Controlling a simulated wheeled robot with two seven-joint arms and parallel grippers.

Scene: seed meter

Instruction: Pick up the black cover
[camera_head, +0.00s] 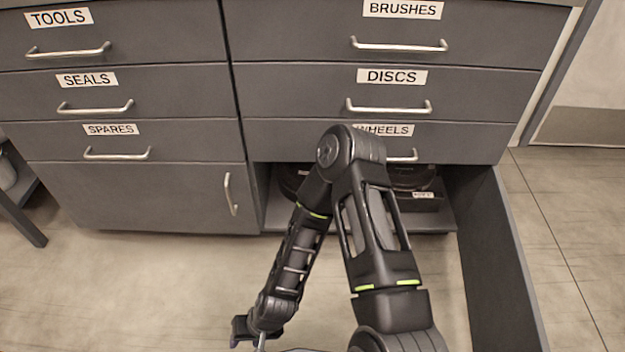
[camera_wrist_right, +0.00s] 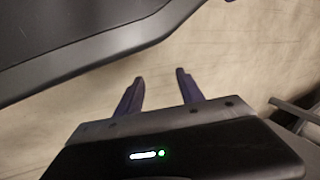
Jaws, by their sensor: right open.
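Dark round parts (camera_head: 412,178) lie in the open lower compartment under the WHEELS drawer, partly hidden by my right arm. One of them may be the black cover, but I cannot tell which. My right gripper (camera_head: 243,337) hangs low at the bottom of the head view, in front of the cabinet and well apart from the compartment. In the right wrist view, its two fingers (camera_wrist_right: 160,76) are spread with nothing between them, over pale floor. My left gripper is not in view.
The grey cabinet has shut drawers, among them DISCS (camera_head: 460,95), and a shut lower door (camera_head: 150,197) at left. The compartment's open door (camera_head: 492,255) sticks out at right. A small label shows on the compartment's contents. Floor (camera_head: 120,290) at left is clear.

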